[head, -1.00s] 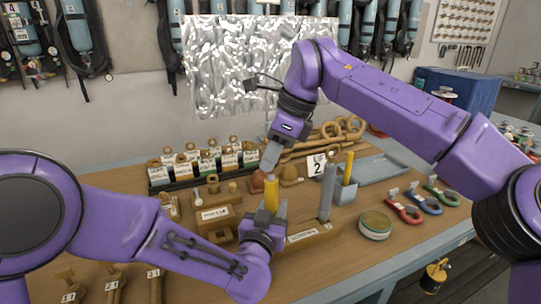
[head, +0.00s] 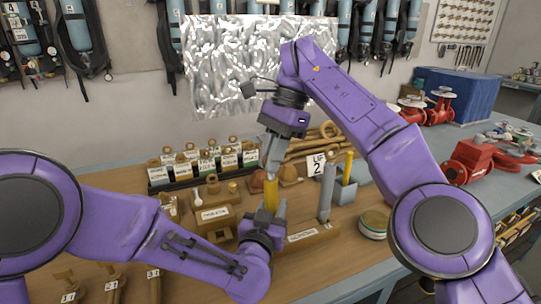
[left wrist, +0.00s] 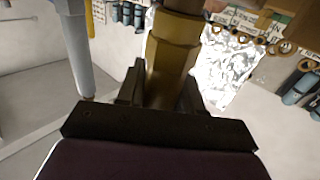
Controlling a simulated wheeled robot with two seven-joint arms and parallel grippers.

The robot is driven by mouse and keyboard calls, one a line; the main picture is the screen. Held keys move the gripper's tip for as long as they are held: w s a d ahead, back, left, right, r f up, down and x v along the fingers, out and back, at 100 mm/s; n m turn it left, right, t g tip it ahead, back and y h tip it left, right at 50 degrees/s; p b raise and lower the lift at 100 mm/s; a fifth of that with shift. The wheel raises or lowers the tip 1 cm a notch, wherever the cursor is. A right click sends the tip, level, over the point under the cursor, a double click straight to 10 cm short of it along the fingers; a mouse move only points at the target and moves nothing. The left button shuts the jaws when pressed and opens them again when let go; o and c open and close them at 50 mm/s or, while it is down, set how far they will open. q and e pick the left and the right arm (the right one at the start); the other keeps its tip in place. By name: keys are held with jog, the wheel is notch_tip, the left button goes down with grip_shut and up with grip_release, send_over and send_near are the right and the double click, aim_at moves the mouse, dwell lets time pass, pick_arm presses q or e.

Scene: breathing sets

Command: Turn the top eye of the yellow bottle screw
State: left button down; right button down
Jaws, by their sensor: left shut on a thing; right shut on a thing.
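The yellow bottle screw (head: 271,193) stands upright above the bench, between my two grippers. My left gripper (head: 267,214) is shut on its lower body from below. In the left wrist view, the screw's brass-yellow faceted body (left wrist: 170,62) sits between the dark fingers. My right gripper (head: 271,170) points down from above and is shut on the screw's top end. The top eye is hidden by the right fingers, so its angle cannot be told.
A grey upright cylinder (head: 326,192) stands close right of the screw. Behind are a rack of labelled bottles (head: 208,166) and a "2" sign (head: 316,164). A round tin (head: 374,224) and red valves (head: 468,158) lie to the right. Wooden labelled blocks (head: 213,214) stand to the left.

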jog(key=shift+a+n, duration=0.1)
jog(key=shift+n, duration=0.2)
jog(key=c, duration=1.2)
grip_release()
jog(key=shift+r, duration=0.1)
